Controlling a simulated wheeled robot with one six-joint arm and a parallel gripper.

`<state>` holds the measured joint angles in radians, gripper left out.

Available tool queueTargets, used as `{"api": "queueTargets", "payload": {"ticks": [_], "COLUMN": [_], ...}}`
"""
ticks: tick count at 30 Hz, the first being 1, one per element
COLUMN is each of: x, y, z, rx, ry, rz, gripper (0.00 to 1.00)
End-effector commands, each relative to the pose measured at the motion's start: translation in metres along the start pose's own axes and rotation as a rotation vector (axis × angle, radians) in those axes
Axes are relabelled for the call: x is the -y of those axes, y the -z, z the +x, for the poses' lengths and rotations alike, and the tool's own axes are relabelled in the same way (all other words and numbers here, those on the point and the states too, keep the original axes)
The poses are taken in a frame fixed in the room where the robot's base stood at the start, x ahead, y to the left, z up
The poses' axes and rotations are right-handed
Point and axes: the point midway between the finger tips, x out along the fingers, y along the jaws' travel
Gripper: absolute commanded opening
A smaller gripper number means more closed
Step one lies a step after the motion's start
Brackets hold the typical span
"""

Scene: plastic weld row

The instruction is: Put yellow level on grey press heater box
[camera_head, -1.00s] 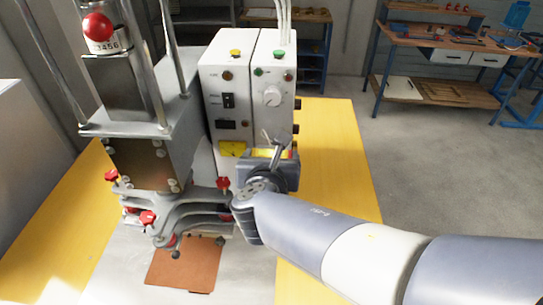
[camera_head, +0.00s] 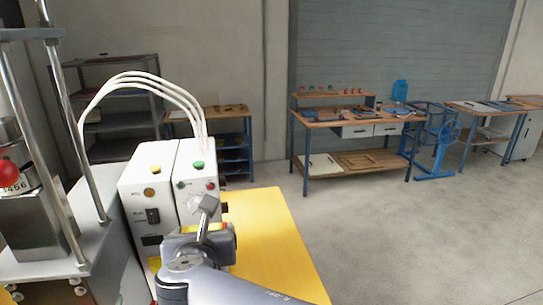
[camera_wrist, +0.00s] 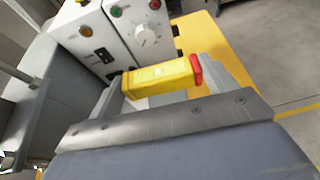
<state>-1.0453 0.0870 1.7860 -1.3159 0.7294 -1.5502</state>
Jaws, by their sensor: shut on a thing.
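The yellow level (camera_wrist: 160,76), with a red end, lies across the wrist view between the fingers of my gripper (camera_wrist: 165,82). The gripper is shut on it. In the camera_head view my gripper (camera_head: 205,240) is in front of the control box, above the yellow table, and mostly hides the level. The grey press (camera_head: 40,225) stands at the left, partly out of frame. Attached beside it is a pale grey-white control box (camera_head: 160,195) with buttons, a knob and white cables; its top shows. I cannot tell which part is named the heater box.
The yellow table (camera_head: 265,230) is clear to the right of the control box. Upright metal rods (camera_head: 70,130) of the press stand at the left. A workbench (camera_head: 350,120) and shelves (camera_head: 120,115) are far behind, with open floor (camera_head: 400,230) at the right.

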Motion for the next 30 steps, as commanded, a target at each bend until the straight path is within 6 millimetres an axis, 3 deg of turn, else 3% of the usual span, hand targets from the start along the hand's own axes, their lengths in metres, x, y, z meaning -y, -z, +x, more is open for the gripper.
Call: {"api": "queueTargets", "payload": {"ticks": [5,15,24,30], "x": [0.051,0.183,0.288,0.331], "y": [0.012,0.058,0.118,0.152], "z": [0.039,0.104,0.125,0.125], "rx": [-0.005,-0.007,-0.010,-0.007], "ry": [0.118,0.338,0.464,0.510], "rz": [0.042,0.134,0.188,0.209], "gripper": [0.53,0.53,0.53,0.53]}}
